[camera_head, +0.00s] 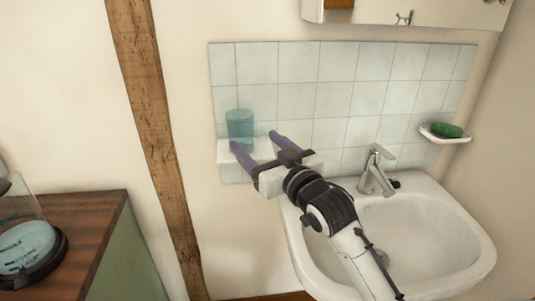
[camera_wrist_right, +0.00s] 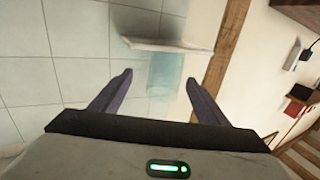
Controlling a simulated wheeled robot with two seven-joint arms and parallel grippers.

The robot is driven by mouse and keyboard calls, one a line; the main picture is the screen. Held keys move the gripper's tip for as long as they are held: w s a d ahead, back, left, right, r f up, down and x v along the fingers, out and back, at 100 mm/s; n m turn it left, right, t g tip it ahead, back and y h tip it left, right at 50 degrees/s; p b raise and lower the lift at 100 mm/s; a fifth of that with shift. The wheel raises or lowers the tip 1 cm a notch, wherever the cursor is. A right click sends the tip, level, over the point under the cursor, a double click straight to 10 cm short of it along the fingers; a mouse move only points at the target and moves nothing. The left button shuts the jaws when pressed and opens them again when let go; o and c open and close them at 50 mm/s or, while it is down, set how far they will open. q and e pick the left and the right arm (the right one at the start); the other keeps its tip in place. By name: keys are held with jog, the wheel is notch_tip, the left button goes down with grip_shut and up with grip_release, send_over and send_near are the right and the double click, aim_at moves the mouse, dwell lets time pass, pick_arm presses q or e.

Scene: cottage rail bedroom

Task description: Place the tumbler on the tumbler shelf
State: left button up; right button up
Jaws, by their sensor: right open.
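The tumbler (camera_head: 240,124) is a translucent teal cup. It stands upright on a small white shelf (camera_head: 224,154) fixed to the tiled wall left of the sink. My right gripper (camera_head: 254,141) is open, its two purple fingers pointing at the shelf. In the right wrist view the tumbler (camera_wrist_right: 165,72) shows against the white shelf (camera_wrist_right: 150,45), beyond and between the spread fingers (camera_wrist_right: 157,80). A gap shows on each side of it, and the fingers do not grip it. My left gripper is not in view.
A white sink (camera_head: 440,225) with a metal tap (camera_head: 376,172) lies under my right arm. A soap dish (camera_head: 436,137) with green soap (camera_head: 447,130) is on the right wall. A wooden-topped cabinet (camera_head: 85,225) stands at left; a wooden post (camera_head: 150,110) runs up the wall.

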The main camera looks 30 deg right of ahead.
jog(key=shift+s+a, duration=0.15)
jog(key=shift+s, duration=2.1)
